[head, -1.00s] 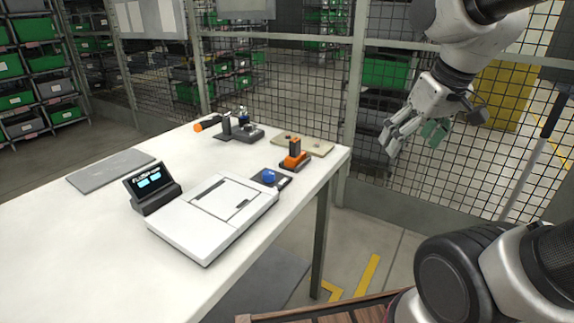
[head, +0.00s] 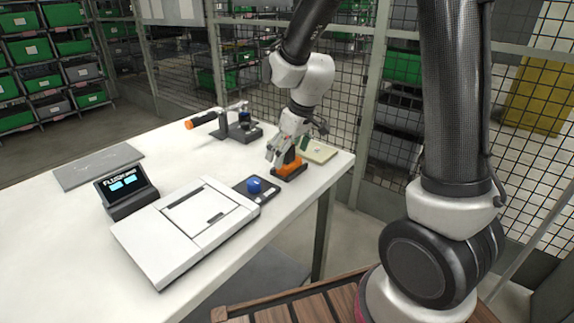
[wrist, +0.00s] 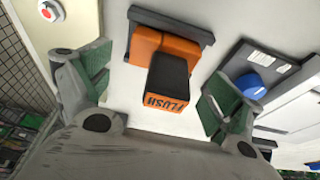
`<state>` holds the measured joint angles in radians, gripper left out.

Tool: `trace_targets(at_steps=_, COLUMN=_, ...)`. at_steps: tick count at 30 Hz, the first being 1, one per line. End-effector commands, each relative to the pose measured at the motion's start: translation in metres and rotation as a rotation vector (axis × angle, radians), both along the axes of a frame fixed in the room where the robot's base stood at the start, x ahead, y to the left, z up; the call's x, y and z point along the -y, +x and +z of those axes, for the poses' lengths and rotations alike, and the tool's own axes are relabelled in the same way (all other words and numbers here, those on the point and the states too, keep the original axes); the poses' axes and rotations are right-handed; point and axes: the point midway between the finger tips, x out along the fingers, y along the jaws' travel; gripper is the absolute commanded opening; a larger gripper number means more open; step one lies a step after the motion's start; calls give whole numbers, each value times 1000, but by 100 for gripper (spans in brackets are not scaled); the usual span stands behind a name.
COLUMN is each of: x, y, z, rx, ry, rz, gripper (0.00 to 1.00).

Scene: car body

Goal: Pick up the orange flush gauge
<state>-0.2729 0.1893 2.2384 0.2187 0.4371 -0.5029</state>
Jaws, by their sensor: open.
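The orange flush gauge (head: 289,167) stands upright on the white table near its right end, with a dark top and dark base. In the wrist view the gauge (wrist: 165,97) shows its black top and the word FLUSH on an orange face. My gripper (head: 278,153) is open just above and beside the gauge. In the wrist view, its two green-padded fingers (wrist: 155,88) stand on either side of the gauge, apart from it. Part of the gauge is hidden behind the fingers in the head view.
A blue knob (head: 254,185) on a dark plate sits left of the gauge, by a white flat device (head: 190,225) and a small display (head: 125,190). The table's right edge is close.

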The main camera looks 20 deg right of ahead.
Motion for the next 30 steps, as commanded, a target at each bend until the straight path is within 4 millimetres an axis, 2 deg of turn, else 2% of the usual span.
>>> trace_targets(at_steps=4, x=-3, y=4, z=-18, rx=-2, ry=0, rz=-1, gripper=92)
trace_targets(at_steps=12, x=-3, y=5, z=-21, rx=0, ry=0, rz=-1, gripper=92)
trace_targets(at_steps=21, x=-3, y=5, z=-20, rx=0, ry=0, rz=-1, gripper=37)
trace_targets(at_steps=22, x=-3, y=5, z=-20, rx=0, ry=0, rz=-1, gripper=35)
trace_targets(at_steps=30, x=-3, y=6, z=-16, rx=2, ry=1, rz=-1, gripper=35)
